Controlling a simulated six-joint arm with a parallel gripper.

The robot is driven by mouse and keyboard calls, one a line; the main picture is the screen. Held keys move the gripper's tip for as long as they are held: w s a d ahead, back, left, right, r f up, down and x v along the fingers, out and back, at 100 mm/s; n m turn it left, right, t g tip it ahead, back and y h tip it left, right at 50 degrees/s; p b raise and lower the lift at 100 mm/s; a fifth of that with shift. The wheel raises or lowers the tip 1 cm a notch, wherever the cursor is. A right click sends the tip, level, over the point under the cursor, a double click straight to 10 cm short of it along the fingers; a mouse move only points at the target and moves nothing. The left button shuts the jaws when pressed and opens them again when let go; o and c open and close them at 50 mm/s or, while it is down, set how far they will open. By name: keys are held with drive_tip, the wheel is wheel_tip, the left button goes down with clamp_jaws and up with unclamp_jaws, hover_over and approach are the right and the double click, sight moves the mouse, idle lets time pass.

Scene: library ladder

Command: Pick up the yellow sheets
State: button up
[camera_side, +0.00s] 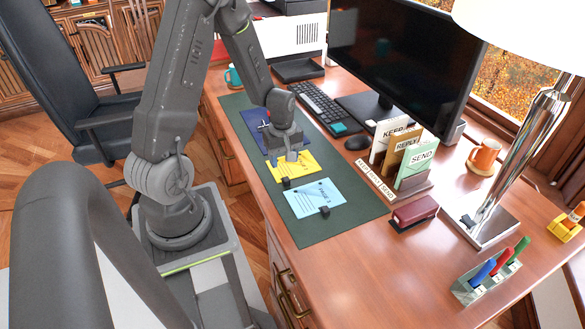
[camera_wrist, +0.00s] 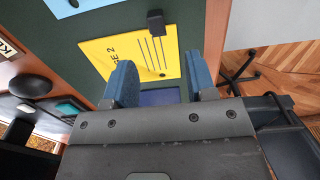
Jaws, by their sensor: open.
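The yellow sheets (camera_side: 301,167) lie flat on the dark green desk mat (camera_side: 337,228), between the light blue sheets and the dark blue sheets. In the wrist view the yellow sheets (camera_wrist: 120,53) carry printing that reads "GE 2", and a black clip (camera_wrist: 156,24) sits at one edge. My gripper (camera_side: 291,155) is above the far end of the yellow sheets in the side view and hides part of them. In the wrist view my gripper (camera_wrist: 160,82) shows two blue-padded fingers spread apart, with nothing held between them.
Light blue sheets (camera_side: 314,199) with a black clip lie nearer. Dark blue sheets (camera_side: 254,127) lie beyond, partly behind my gripper. The near mat end is bare.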

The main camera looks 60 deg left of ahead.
sight(285, 175)
drive_tip(key=shift+w+d+f, duration=0.1)
drive_tip(key=shift+d+f, duration=0.05)
drive_tip(key=shift+f, duration=3.2)
drive_tip(key=shift+c, duration=0.3)
clamp_jaws()
